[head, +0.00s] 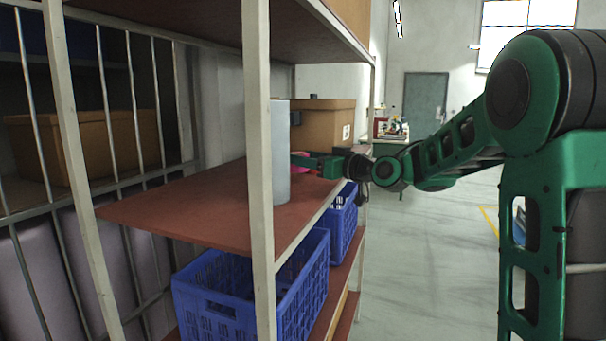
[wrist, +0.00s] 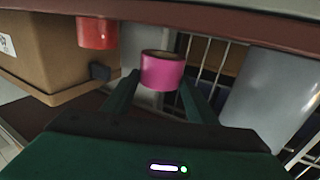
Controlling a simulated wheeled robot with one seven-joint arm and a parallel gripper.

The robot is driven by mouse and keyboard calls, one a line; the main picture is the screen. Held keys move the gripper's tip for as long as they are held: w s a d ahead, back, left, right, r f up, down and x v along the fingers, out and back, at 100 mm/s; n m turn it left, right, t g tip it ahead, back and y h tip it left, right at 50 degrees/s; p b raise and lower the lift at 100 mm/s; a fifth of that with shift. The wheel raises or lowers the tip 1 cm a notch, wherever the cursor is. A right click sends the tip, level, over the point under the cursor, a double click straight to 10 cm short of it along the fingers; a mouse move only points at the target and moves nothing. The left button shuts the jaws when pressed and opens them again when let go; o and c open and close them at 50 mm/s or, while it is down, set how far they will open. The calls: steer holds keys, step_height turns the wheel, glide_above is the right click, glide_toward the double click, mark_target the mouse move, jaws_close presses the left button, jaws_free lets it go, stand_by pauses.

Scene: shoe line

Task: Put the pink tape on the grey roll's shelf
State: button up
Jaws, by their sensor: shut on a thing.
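The pink tape (wrist: 161,72) is between the fingertips of my gripper (wrist: 160,82) in the wrist view, which looks upside down. Only a small pink patch of the tape (head: 301,157) shows in the head view, mostly behind the grey roll. My gripper (head: 308,162) is shut on the tape and reaches in over the red-brown shelf (head: 185,209). The grey roll (head: 281,150) stands upright on this shelf, nearer the head camera than my gripper; it also shows in the wrist view (wrist: 272,98). I cannot tell whether the tape touches the shelf.
A red tape (wrist: 97,33) and a cardboard box (head: 325,126) are beyond my gripper, on the side away from the grey roll. A white post (head: 259,120) stands at the shelf's front. Blue crates (head: 247,289) fill the level below. The shelf's near left part is bare.

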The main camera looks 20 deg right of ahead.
mark_target(306, 170)
steer(key=shift+f, duration=1.8)
steer(key=o, duration=1.1)
steer(key=v, duration=1.2)
